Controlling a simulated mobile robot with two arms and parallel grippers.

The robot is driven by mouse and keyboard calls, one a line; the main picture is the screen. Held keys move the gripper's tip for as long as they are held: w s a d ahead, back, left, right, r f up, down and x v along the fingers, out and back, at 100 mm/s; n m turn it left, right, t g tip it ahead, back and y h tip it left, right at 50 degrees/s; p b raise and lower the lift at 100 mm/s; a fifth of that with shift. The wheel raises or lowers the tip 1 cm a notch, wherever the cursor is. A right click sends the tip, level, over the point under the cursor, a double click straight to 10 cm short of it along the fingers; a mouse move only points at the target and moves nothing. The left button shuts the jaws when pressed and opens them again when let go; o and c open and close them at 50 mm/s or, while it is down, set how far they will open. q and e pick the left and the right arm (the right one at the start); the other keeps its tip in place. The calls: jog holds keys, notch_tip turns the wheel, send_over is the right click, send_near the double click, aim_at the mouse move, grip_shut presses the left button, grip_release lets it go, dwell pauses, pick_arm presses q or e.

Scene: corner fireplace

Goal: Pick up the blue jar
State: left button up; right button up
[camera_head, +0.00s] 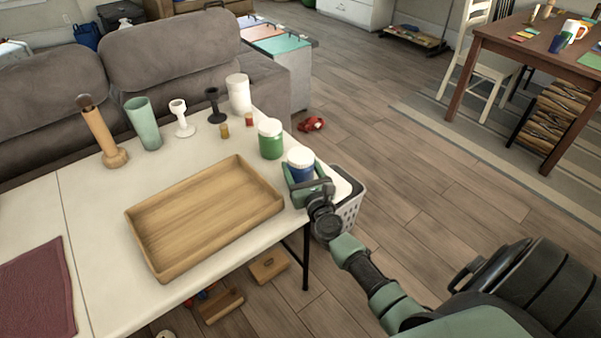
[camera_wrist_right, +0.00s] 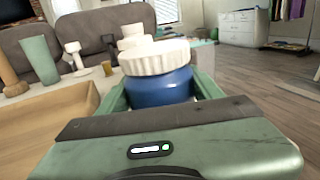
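The blue jar (camera_head: 301,171) has a ribbed white lid and is at the right end of the white table. In the right wrist view the blue jar (camera_wrist_right: 160,88) is upright, straight ahead, between the two green fingers. My right gripper (camera_head: 306,182) reaches it from the front right, with one finger on each side. The fingers lie close along the jar's sides; I cannot tell whether they press on it. The gripper hides the jar's lower part in the head view. My left gripper is not in view.
A green jar (camera_head: 271,139) stands just behind the blue jar. A wooden tray (camera_head: 160,253) lies to the left. A white canister (camera_head: 239,93), candle holders and a green cup (camera_head: 143,124) stand farther back. A grey basket (camera_head: 350,207) is on the floor beside the table.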

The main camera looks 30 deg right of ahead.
jog(key=shift+r+p, duration=0.45)
jog(key=shift+r, duration=0.05)
notch_tip(320, 180, up, 19)
jog(key=p, duration=1.7)
